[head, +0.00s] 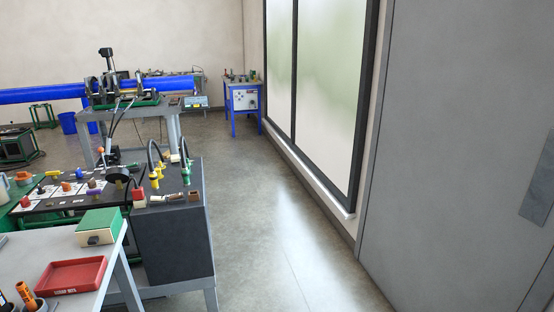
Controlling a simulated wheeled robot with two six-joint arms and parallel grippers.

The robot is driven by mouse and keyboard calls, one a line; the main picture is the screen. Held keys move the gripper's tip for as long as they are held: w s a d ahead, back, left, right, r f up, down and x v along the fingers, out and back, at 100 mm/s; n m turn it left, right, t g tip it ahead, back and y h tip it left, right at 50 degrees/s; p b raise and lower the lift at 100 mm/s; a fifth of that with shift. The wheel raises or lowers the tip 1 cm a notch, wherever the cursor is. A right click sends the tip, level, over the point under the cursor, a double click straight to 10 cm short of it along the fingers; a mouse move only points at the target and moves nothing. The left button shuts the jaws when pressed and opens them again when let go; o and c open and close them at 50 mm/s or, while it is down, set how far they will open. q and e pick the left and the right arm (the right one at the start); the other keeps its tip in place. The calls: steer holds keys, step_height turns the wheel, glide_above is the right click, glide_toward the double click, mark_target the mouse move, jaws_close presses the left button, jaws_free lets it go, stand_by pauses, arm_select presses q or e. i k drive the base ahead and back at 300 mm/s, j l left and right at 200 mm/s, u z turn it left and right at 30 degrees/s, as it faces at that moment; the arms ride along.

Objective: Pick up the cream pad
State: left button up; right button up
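I cannot pick out a cream pad for certain. Neither of my grippers is in view.
A red tray (66,276) lies on the grey table (28,258) near the green box. Behind stands a dark cabinet (173,245) with coloured fittings on top. A blue pipe (40,95) runs through a clamping machine further back. The grey floor (290,230) on the right is clear.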

mark_target(174, 158)
steer(key=i, duration=1.85)
steer(key=i+l+u, duration=0.15)
steer(key=i+u, duration=0.35)
steer(key=i+l+u, duration=0.95)
steer(key=i+j, duration=0.05)
steer(key=i, duration=0.05)
